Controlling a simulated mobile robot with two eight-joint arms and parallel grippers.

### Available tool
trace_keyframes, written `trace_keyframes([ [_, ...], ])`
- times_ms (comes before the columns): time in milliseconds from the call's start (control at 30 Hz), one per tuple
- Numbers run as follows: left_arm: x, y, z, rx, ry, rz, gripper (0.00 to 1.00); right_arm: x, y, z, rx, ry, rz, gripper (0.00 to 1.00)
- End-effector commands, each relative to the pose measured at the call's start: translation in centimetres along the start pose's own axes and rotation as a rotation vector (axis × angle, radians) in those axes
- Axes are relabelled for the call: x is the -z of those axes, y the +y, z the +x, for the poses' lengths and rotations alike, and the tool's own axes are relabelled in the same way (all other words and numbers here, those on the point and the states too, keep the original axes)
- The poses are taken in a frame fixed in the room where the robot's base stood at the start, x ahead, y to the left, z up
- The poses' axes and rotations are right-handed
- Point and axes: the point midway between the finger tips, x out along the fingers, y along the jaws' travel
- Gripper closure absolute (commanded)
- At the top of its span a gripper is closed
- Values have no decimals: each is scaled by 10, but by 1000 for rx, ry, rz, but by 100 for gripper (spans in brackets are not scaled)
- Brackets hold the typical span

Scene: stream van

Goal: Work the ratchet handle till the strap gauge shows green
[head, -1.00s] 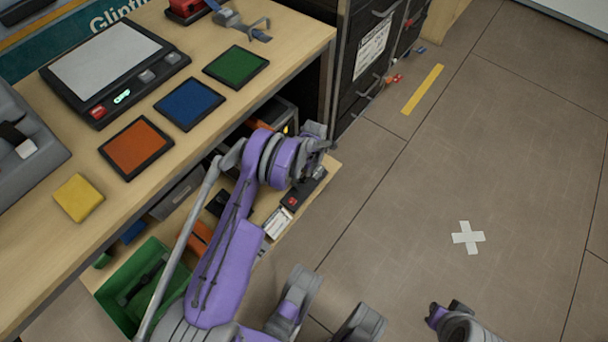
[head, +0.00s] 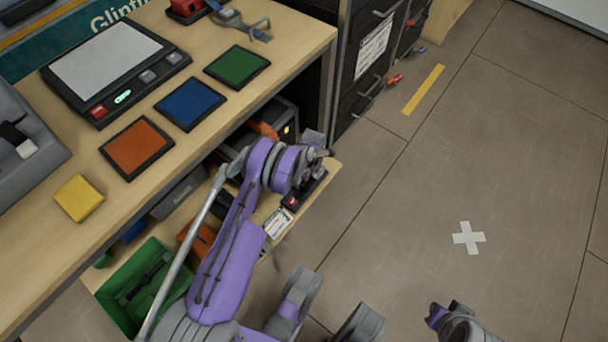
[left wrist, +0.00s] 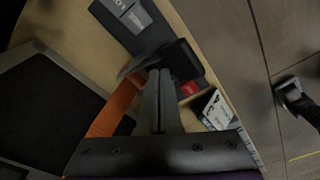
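An orange strap (left wrist: 112,108) runs along a dark case in the left wrist view. Its upper end shows in the head view (head: 265,130) below the counter. My left gripper (head: 322,154) is over the low wooden shelf. In the left wrist view its fingers (left wrist: 160,75) are close together, with their tips at a black ratchet handle (left wrist: 184,60), and they look shut on it. A red patch (left wrist: 190,88) shows beside the handle; I cannot tell whether it is the strap gauge. I see no green there. My right gripper (head: 440,313) is low over the floor, its fingers unclear.
The counter above holds orange (head: 136,148), blue (head: 189,103) and green (head: 236,67) pads and a yellow block (head: 78,198). A green crate (head: 122,272) is on the shelf at left. A drawer cabinet (head: 366,70) stands behind.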

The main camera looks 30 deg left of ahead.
Motion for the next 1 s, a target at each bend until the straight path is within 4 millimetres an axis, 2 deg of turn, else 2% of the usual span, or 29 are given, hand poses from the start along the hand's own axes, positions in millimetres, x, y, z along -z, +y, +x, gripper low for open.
trace_keyframes([
  [167, -7, -1, -3, 0, -2, 2, 100, 0, 0, 0, 0, 0, 0, 100],
  [367, -30, -1, -13, 1, -2, 3, 100, 0, 0, 0, 0, 0, 0, 100],
  [700, -30, -1, -16, 1, -1, 1, 100, 0, 0, 0, 0, 0, 0, 100],
  [867, -30, -1, -37, 1, -1, 1, 100, 1, 0, -4, 0, -1, 0, 100],
  [1000, -30, -1, -67, 1, -2, 2, 100, 2, 0, -10, 0, -1, 0, 100],
])
